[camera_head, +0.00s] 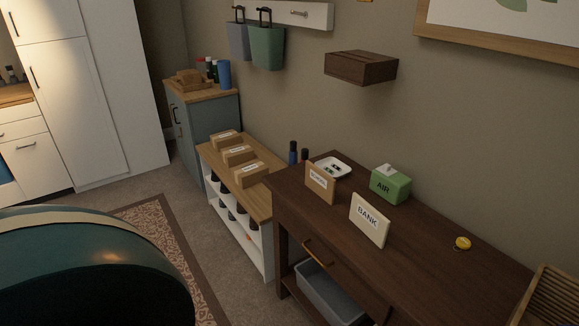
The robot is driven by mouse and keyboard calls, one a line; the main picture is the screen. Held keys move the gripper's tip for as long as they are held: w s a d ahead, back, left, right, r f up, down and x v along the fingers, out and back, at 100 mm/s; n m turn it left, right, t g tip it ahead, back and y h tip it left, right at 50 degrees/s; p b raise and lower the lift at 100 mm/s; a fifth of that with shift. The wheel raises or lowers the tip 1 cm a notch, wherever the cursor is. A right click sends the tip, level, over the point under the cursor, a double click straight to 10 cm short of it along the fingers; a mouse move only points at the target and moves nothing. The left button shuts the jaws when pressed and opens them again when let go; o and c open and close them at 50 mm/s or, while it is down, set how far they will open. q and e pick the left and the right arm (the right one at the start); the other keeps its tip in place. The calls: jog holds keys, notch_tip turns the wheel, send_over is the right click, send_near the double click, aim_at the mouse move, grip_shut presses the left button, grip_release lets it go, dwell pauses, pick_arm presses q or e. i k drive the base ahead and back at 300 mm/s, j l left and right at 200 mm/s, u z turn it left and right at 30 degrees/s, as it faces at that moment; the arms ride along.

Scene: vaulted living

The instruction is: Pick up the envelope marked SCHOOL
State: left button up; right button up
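Two upright, card-like envelopes stand on the dark wooden table. The tan one (320,189) is towards the back left, and its white label is too small to read surely. The cream envelope (368,230) to its right and nearer is marked BANK. No label clearly reading SCHOOL can be made out. Neither of my grippers shows in the head view.
The dark table (430,240) also holds a green AIR box (390,186), a white dish (329,165) and a yellow round item (462,243). A low shelf (262,205) with labelled boxes adjoins it. A large teal rounded thing (90,270) fills the lower left.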

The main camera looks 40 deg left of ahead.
aim_at(320, 182)
jog(key=u, duration=1.1)
jog(key=i+j+z, duration=0.1)
jog(key=z, duration=1.45)
jog(key=j+z, duration=0.5)
jog(key=k+j+z, duration=0.1)
jog(key=j+z, duration=0.4)
jog(key=k+j+z, duration=0.2)
jog(key=j, duration=0.15)
jog(key=j+z, duration=0.15)
jog(key=j, duration=0.2)
jog(key=k+j+z, duration=0.2)
jog(key=k+j, duration=0.2)
jog(key=j, duration=0.15)
jog(key=k+j+z, duration=0.1)
jog(key=j, duration=0.25)
jog(key=k+j, duration=0.3)
